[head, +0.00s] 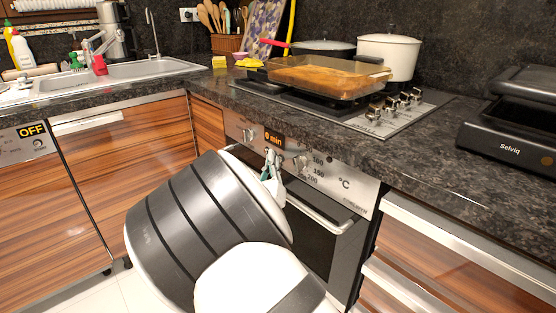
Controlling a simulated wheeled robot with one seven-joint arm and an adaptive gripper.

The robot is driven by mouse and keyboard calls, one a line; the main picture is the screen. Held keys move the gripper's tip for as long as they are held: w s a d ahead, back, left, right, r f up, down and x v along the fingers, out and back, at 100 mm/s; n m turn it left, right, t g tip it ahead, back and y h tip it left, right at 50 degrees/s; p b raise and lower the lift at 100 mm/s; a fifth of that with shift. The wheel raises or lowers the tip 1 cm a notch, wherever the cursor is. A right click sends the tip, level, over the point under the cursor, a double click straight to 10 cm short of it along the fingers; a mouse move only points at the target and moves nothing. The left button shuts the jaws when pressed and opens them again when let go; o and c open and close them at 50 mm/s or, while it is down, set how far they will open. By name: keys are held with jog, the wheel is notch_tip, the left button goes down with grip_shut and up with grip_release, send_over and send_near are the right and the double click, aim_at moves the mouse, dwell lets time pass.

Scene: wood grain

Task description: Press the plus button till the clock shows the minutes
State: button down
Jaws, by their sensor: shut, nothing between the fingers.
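The oven's steel control panel (345,190) runs below the counter edge. Its clock display (274,138) is dark with orange text that looks like "0 min". One knob (248,134) is left of the display, and a temperature knob (303,163) with numbers around it is to the right. My gripper (271,156) is shut and empty, just below the display and close to the panel. I cannot tell whether it touches the panel. The plus button is not distinguishable; my gripper and arm cover part of that area.
The oven door handle (325,215) sticks out below the panel, right of my arm. Above are the gas hob (400,125), a glass baking dish (330,80) and a white pot (390,55). A black Selviq appliance (510,140) is at the right. An "OFF" display (32,130) is far left.

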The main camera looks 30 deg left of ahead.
jog(key=shift+s+a+p, duration=0.3)
jog(key=shift+s+p, duration=0.1)
jog(key=shift+s, duration=0.4)
jog(key=s+a+p, duration=0.2)
jog(key=s, duration=0.3)
jog(key=shift+s+a, duration=0.15)
jog(key=shift+s, duration=0.15)
jog(key=shift+f, duration=0.1)
dwell(2.0)
